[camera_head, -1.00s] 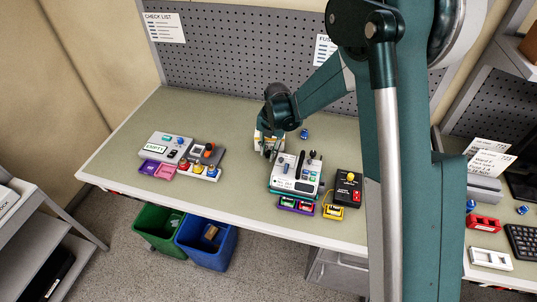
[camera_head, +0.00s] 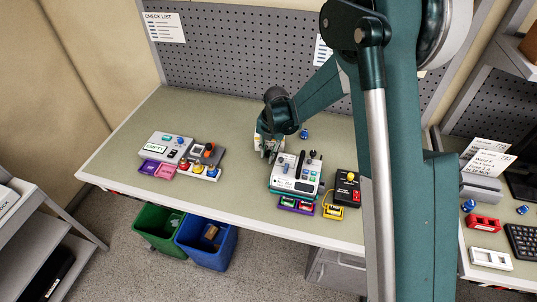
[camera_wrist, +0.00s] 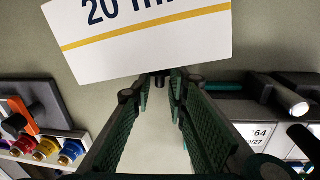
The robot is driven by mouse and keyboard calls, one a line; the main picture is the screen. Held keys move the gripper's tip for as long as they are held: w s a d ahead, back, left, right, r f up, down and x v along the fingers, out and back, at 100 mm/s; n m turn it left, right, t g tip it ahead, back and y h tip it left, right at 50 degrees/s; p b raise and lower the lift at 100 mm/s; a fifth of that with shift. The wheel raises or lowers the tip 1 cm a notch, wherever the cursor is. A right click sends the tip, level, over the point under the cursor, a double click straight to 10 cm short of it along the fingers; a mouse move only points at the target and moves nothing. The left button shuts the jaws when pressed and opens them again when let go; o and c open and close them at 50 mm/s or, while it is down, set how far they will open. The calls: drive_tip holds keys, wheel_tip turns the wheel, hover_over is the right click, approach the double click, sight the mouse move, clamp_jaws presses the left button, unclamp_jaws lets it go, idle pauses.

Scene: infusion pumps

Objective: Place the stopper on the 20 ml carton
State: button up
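The 20 ml carton shows in the wrist view as a white face with a yellow stripe (camera_wrist: 150,40), filling the top. In the head view its white and yellow side (camera_head: 257,143) shows by my gripper (camera_head: 270,156), partly hidden by it.
A white infusion pump (camera_head: 296,174) stands just right of my gripper, with a black box (camera_head: 348,187) beside it. A grey device marked EMPTY (camera_head: 160,146) and coloured knobs (camera_head: 207,171) are to the left. The table between is clear.

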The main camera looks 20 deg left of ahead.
sight(268, 155)
drive_tip(key=shift+r, duration=0.1)
drive_tip(key=shift+c, duration=0.2)
wheel_tip(268, 155, up, 18)
idle(0.8)
idle(0.6)
drive_tip(key=w+r+p, duration=0.1)
drive_tip(key=w+p, duration=0.1)
drive_tip(key=w, duration=0.4)
drive_tip(key=shift+a, duration=0.45)
drive_tip(key=shift+f+p, duration=0.4)
drive_tip(key=shift+f, duration=2.7)
drive_tip(key=shift+f, duration=0.1)
